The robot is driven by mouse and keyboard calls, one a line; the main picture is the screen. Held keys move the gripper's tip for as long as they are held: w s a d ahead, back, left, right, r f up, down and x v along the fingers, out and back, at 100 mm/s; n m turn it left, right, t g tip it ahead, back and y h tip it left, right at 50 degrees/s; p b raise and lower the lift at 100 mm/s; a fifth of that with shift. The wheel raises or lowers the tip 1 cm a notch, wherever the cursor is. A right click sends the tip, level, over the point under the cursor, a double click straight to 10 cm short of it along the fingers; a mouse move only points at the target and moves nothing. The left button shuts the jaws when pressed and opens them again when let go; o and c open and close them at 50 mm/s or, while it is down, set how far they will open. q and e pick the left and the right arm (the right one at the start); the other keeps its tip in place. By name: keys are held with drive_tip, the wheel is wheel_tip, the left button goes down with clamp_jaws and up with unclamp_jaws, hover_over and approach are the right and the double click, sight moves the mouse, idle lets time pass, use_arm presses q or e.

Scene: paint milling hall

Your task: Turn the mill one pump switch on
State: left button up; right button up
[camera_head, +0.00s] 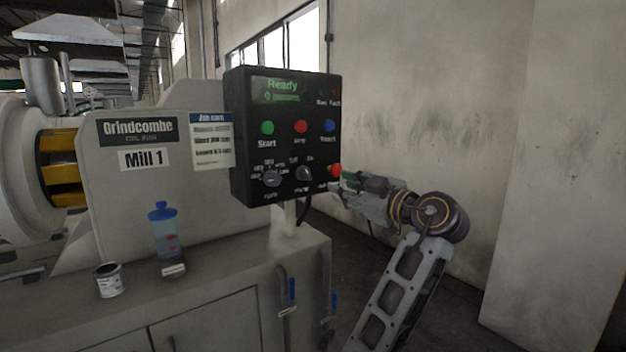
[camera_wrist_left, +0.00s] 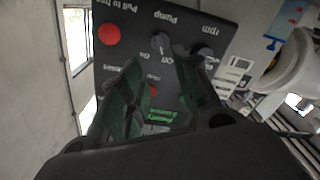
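The pump switch (camera_head: 303,174) is a dark knob at the lower middle of the black control panel (camera_head: 240,140), with Off and On marks above it. It also shows in the left wrist view (camera_wrist_left: 160,43), upside down under its Pump label. Its pointer direction is too small to tell. My left gripper (camera_head: 341,186) is at the panel's lower right corner in the head view. In the wrist view my left gripper (camera_wrist_left: 157,62) is open and empty, its two green-grey fingers spread, with the knob just past and between the tips. Contact cannot be told. My right gripper is not in view.
The rpm dial (camera_head: 271,178) sits left of the switch. A red stop button (camera_head: 335,170) is to its right, close to my gripper. Start (camera_head: 267,128), red and blue buttons sit above. The screen (camera_head: 282,91) reads Ready. A can (camera_head: 110,281) and bottle (camera_head: 168,240) stand on the bench.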

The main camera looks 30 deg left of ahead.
sight(309, 175)
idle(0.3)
use_arm(q)
drive_tip(key=b+x, duration=0.2)
drive_tip(key=x, duration=1)
drive_tip(key=shift+w+a+b, duration=0.1)
drive_tip(key=shift+b, duration=0.2)
drive_tip(key=shift+w+a, duration=0.2)
drive_tip(key=shift+a, duration=0.35)
drive_tip(key=shift+w+a, duration=0.1)
drive_tip(key=shift+a, duration=0.1)
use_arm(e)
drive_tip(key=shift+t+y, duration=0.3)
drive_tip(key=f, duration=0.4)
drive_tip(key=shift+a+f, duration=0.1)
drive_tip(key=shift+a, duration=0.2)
use_arm(q)
drive_tip(key=shift+c, duration=0.2)
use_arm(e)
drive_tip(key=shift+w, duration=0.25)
use_arm(q)
clamp_jaws()
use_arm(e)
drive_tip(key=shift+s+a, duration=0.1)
